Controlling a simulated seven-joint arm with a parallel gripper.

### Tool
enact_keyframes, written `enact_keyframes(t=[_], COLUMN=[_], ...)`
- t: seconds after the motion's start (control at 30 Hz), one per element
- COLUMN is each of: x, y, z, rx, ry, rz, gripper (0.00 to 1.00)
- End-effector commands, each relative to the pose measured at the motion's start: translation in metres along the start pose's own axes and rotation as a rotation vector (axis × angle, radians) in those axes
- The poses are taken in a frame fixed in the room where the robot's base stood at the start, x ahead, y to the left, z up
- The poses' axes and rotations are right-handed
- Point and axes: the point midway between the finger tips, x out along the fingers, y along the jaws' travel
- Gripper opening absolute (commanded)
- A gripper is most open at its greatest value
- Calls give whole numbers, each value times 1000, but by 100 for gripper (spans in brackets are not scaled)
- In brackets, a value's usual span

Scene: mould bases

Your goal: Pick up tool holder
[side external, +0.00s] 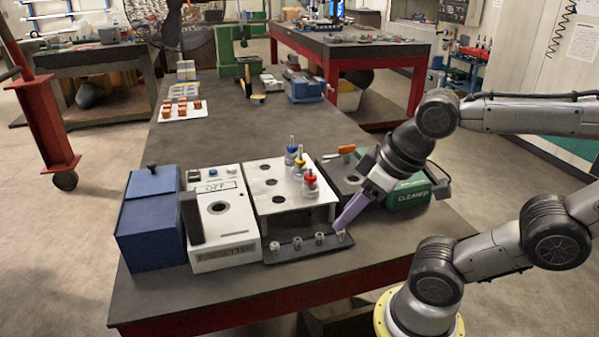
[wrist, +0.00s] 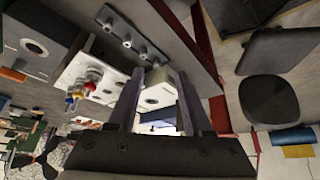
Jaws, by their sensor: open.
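Three tool holders with metal bodies and coloured rings stand upright at the right side of a white holed stand (side external: 270,180): blue (side external: 290,155), yellow (side external: 299,167) and red (side external: 310,184). They also show as a cluster at the left in the wrist view, with the red one (wrist: 90,87) among them. My gripper (side external: 343,222) has lavender fingers and points down beside the right end of a dark strip (side external: 308,250) bearing several small metal pegs. In the wrist view my gripper (wrist: 160,85) is open, its fingers apart.
Left of the stand are a white presetter box (side external: 222,215) and a blue box (side external: 150,222). A green cleaner unit (side external: 408,195) stands right, behind my gripper. Farther back are a tray of copper pieces (side external: 183,110) and a blue vise (side external: 305,90). The table's middle is clear.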

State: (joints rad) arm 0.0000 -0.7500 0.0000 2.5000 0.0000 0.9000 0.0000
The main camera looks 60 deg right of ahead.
Motion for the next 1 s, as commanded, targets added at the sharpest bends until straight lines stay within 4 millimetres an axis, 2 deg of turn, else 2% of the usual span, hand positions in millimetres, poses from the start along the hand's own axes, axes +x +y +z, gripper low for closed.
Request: enact_keyframes(t=[0.3,0.53,0.83,1.0], x=[0,0,0,-3], y=[0,0,0,0], z=[0,0,0,4], rx=[0,0,8,135], ry=[0,0,0,-27], rz=[0,0,0,2], gripper=[52,92,92,92])
